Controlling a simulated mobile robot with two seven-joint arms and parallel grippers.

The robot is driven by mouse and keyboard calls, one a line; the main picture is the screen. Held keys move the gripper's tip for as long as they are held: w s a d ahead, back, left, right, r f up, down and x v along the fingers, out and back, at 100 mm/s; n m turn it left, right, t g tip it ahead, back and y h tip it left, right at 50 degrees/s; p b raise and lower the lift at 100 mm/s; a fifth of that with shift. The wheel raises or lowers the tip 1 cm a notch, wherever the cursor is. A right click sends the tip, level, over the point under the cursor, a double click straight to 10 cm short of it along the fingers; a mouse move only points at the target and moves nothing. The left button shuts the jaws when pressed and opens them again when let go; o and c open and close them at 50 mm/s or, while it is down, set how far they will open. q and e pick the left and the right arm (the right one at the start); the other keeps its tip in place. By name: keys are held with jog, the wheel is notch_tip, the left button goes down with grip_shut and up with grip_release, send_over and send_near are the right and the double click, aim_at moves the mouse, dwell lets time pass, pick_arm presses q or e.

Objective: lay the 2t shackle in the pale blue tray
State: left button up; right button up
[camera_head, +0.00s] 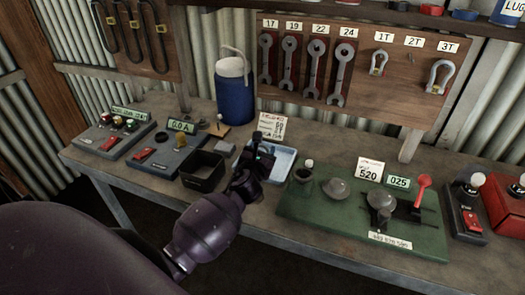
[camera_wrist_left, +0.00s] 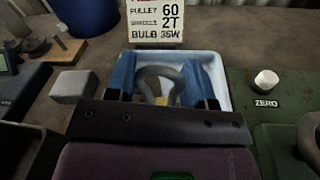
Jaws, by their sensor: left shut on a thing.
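The pale blue tray (camera_head: 285,164) stands on the bench beside the green scale base, and its pale inside shows in the left wrist view (camera_wrist_left: 180,57). My left gripper (camera_head: 259,153) is over the tray's left part. In the left wrist view its blue fingers (camera_wrist_left: 163,84) are shut on a grey shackle (camera_wrist_left: 158,72) with a yellowish patch at its near end. The shackle's bow points away from me, within the tray's outline. I cannot tell whether it touches the tray floor. The 2T place on the tool board (camera_head: 412,62) is empty. My right gripper is not in view.
A card (camera_head: 270,126) reading shackle 2T stands behind the tray. A black open bin (camera_head: 203,171) is to its left, with a small grey block (camera_wrist_left: 74,86) between. The green scale (camera_head: 350,215) is to its right. A blue jug (camera_head: 234,95) stands behind.

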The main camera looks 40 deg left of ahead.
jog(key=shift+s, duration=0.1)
pick_arm(q)
jog(key=shift+f, duration=0.3)
jog(key=o, duration=1)
jog(key=shift+c, duration=0.2)
jog(key=shift+r, duration=0.4)
jog(key=shift+s+d, duration=0.1)
jog(key=shift+s, duration=0.25)
jog(key=v, duration=1)
jog(key=shift+s+d, duration=0.2)
jog(key=shift+s, duration=0.4)
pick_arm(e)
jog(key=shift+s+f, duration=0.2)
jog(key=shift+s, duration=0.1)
